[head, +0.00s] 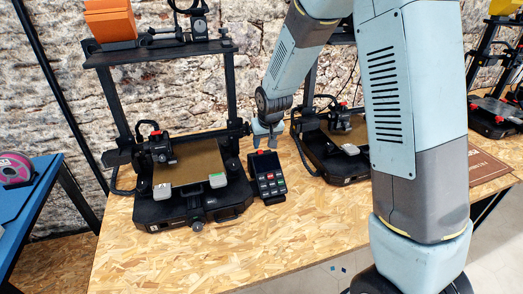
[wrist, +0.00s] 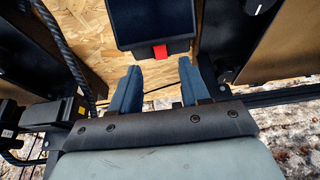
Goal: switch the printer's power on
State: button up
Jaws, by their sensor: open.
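A black 3D printer (head: 190,205) with an upright frame stands at the left of the wooden table. Beside it, on its right, a small black control box (head: 268,177) has a screen and keys, with a red part at its far top edge. In the wrist view the box (wrist: 152,20) shows a red tab (wrist: 160,52) on its edge. My gripper (head: 268,139) hangs just behind the box. In the wrist view its two blue-grey fingers (wrist: 159,72) are apart and empty, one to each side of the tab's line.
A second printer (head: 335,145) stands close on the right, partly behind my arm. Another printer (head: 495,115) is at the far right. The table (head: 250,245) is clear in front. A cable (wrist: 65,45) hangs left in the wrist view.

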jog(key=shift+x, duration=2.75)
grip_shut()
